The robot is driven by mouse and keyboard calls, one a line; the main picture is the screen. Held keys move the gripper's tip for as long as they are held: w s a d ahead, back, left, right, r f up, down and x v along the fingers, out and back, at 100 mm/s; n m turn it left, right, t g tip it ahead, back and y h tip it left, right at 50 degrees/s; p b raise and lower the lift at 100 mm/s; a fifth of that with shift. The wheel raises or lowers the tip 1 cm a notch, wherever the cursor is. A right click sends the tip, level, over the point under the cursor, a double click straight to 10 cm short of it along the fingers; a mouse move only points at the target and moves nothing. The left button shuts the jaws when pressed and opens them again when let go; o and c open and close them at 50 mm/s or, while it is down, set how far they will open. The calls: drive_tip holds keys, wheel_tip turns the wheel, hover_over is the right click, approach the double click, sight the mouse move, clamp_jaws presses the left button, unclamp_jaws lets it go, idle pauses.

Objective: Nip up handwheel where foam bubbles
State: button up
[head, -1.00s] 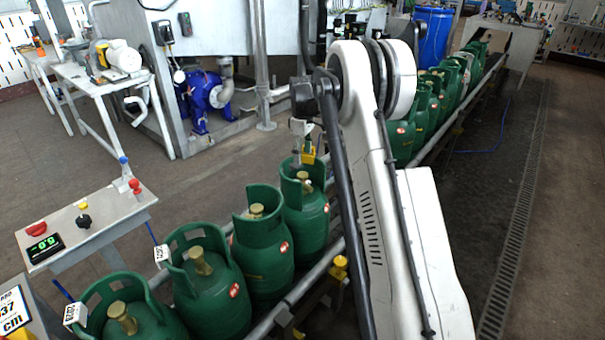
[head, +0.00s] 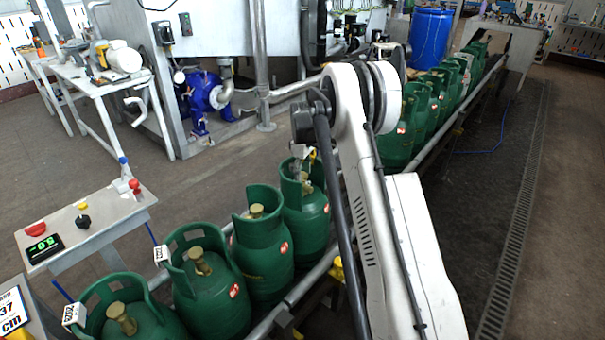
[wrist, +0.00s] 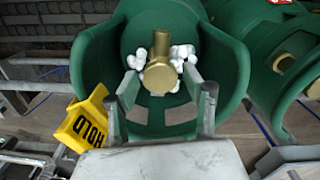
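In the wrist view, a brass valve with its handwheel (wrist: 160,75) stands inside the collar of a green cylinder (wrist: 85,65). White foam bubbles (wrist: 183,54) cling around the valve on both sides. My gripper (wrist: 160,82) is open, with one finger at each side of the valve and visible gaps between. In the head view, my gripper (head: 302,157) is at the collar of the green cylinder (head: 306,222) beside my arm. Its fingertips are hard to make out there. A yellow HOLD tag (wrist: 82,118) is at the collar's left side in the wrist view.
More green cylinders (head: 212,290) stand in a row on the conveyor, in front and behind (head: 428,105). A neighbouring cylinder (wrist: 283,60) is close on the right in the wrist view. A control panel (head: 85,225) stands left of the conveyor.

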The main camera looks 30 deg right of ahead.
drive_tip(key=c, duration=0.8)
drive_tip(key=shift+c, duration=0.2)
drive_tip(key=shift+m+b, duration=0.3)
drive_tip(key=shift+m, duration=0.1)
drive_tip(key=shift+m+b, duration=0.55)
drive_tip(key=shift+m, duration=0.35)
drive_tip(key=shift+m+b, duration=0.7)
drive_tip(key=shift+m, duration=0.9)
drive_tip(key=o, duration=1.1)
drive_tip(key=shift+o, duration=0.2)
drive_tip(key=shift+r, duration=0.2)
